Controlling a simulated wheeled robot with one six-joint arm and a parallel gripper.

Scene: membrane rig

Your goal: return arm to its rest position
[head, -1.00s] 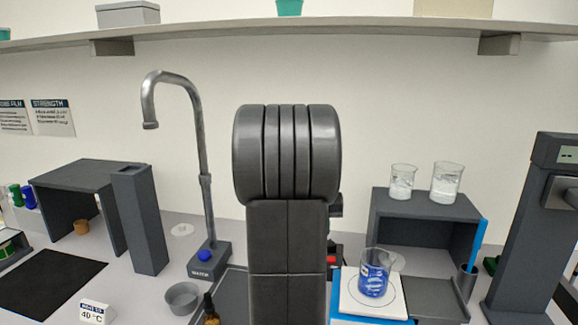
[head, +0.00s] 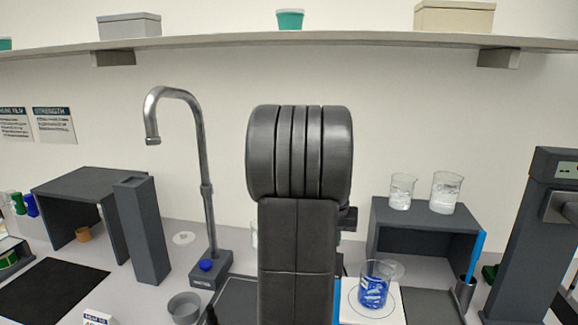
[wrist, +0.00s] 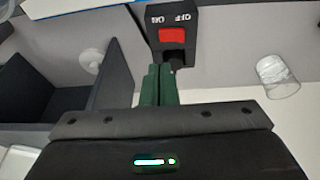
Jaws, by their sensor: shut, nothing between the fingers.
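My arm stands upright in the middle of the head view and hides part of the bench behind it. My gripper (wrist: 158,88) shows in the wrist view, its two green fingers together and empty. Its fingertips point toward a black switch box with a red rocker (wrist: 172,36) marked ON and OFF. I cannot tell how far apart they are. In the head view the gripper is hidden behind my arm.
A blue-filled beaker (head: 374,284) stands on a white plate at the right. Two beakers (head: 444,192) stand on a dark stand. A tall tap (head: 205,190) rises at the left. A clear beaker (wrist: 282,80) shows in the wrist view. A shelf (head: 300,42) spans the back wall.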

